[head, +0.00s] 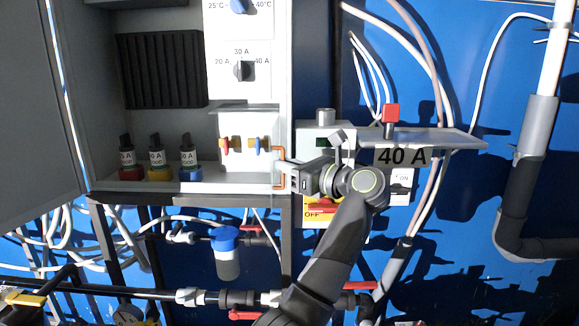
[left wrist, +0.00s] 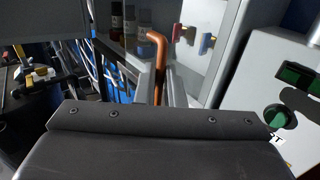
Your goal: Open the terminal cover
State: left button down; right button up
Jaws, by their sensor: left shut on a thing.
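My right gripper is not in view.
Fuses with red, yellow and blue bases (head: 157,160) stand left of the terminals. A dial panel (head: 240,70) is above. Right of my gripper are a grey control box (head: 322,138) and a shelf marked 40 A (head: 430,137). Pipes and a blue-capped container (head: 226,255) lie below.

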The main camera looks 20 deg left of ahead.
pick_arm(q)
jog(key=shift+w+a+r, duration=0.1)
jog(key=shift+a+r, duration=0.05)
jog(key=shift+r, duration=0.2)
jog(key=c, duration=2)
grip_release()
jog(key=shift+o, duration=1.2)
jog(key=shift+w+f, duration=0.1)
jog(key=shift+w, duration=0.1)
jog(key=shift+o, duration=1.2)
jog(key=shift+w+a+f, duration=0.2)
jog(key=shift+w, duration=0.05)
jog(key=shift+s+f, duration=0.1)
jog(key=shift+d+f, duration=0.1)
jog(key=shift+f, duration=0.05)
